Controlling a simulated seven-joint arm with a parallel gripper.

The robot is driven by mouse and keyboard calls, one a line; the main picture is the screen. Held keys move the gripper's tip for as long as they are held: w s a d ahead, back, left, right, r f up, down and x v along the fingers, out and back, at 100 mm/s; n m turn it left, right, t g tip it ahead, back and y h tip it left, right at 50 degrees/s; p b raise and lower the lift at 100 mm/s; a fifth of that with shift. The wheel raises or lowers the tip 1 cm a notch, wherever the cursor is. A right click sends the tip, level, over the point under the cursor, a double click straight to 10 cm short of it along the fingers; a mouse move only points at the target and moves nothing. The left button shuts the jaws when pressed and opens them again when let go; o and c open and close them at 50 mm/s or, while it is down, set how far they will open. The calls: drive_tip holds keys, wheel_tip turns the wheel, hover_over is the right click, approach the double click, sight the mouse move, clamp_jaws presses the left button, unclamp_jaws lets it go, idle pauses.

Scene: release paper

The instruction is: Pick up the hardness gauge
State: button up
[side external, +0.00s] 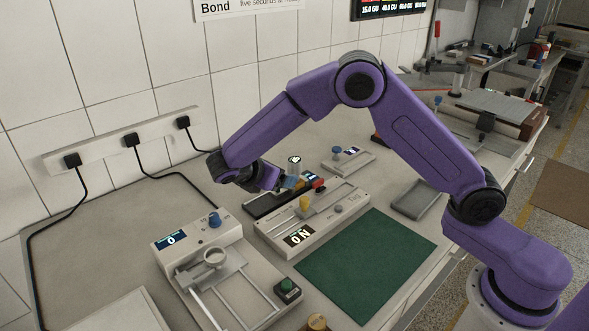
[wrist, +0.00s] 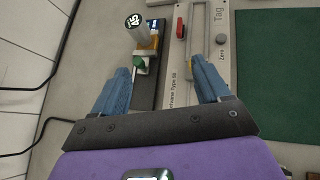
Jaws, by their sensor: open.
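The likely hardness gauge is a small grey cylinder with a round dark display reading 45, seen in the wrist view (wrist: 140,32) and as a round-topped piece in the side view (side external: 294,163). It appears to stand upright at a narrow black base (wrist: 148,93). My gripper (wrist: 160,68) is open and empty, with blue fingers spread above the bench. In the wrist view the gauge is ahead of the fingertips, left of the middle of the gap. In the side view my gripper (side external: 282,182) is close beside it, and its fingers are partly hidden.
A long white tester with a display (side external: 310,220) is next to the black base. A green mat (side external: 368,265) lies in front. A white unit with a blue knob (side external: 198,240) stands at left. A wall socket strip (side external: 105,145) has black cables running over the bench.

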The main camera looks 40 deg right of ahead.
sight(297, 163)
drive_tip(key=w+d+f+n+h, duration=0.1)
drive_tip(key=w+f+h, duration=0.2)
drive_tip(key=w, duration=0.3)
drive_tip(key=shift+t+y, duration=0.3)
drive_tip(key=x, duration=1.7)
drive_tip(key=shift+s+d+r, duration=0.1)
drive_tip(key=shift+s+d, duration=0.05)
drive_tip(key=shift+s, duration=0.2)
drive_tip(key=c, duration=1.2)
drive_tip(key=shift+c, duration=0.5)
drive_tip(key=shift+r, duration=0.15)
